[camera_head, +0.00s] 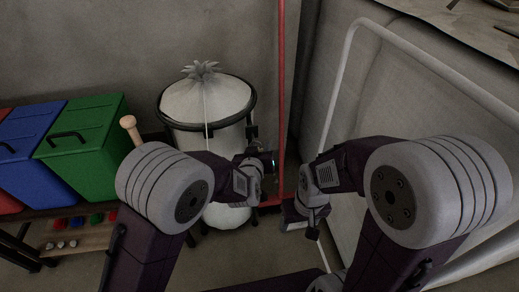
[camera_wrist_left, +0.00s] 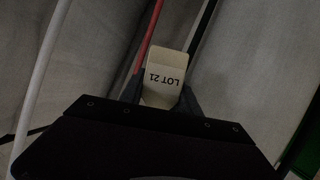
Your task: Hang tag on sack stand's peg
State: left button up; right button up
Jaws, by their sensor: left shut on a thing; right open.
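The pale tag (camera_wrist_left: 165,80), printed "LOT 21", sits between the fingertips of my left gripper (camera_wrist_left: 162,98) in the left wrist view. The lettering appears upside down there. In the head view my left gripper (camera_head: 266,161) is beside the right side of the sack stand (camera_head: 251,104), and I cannot make out the tag. The stand has a dark ring around a tied white sack (camera_head: 205,97). A small dark fitting (camera_head: 253,131) shows at the ring's right side; I cannot tell whether it is the peg. My right gripper (camera_head: 300,216) is open, lower and further right.
Green (camera_head: 85,135) and blue (camera_head: 32,140) bins stand at the left. A red upright pole (camera_head: 281,90) rises just behind my grippers. A pale tubular frame (camera_head: 342,75) stands at the right. A round-topped wooden handle (camera_head: 128,123) is left of the sack.

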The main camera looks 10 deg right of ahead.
pick_arm(q)
jog(key=o, duration=1.4)
jog(key=o, duration=0.3)
jog(key=p+v, duration=0.2)
jog(key=v, duration=0.5)
jog(key=shift+s+r, duration=0.15)
jog(key=shift+s, duration=0.15)
dwell(0.6)
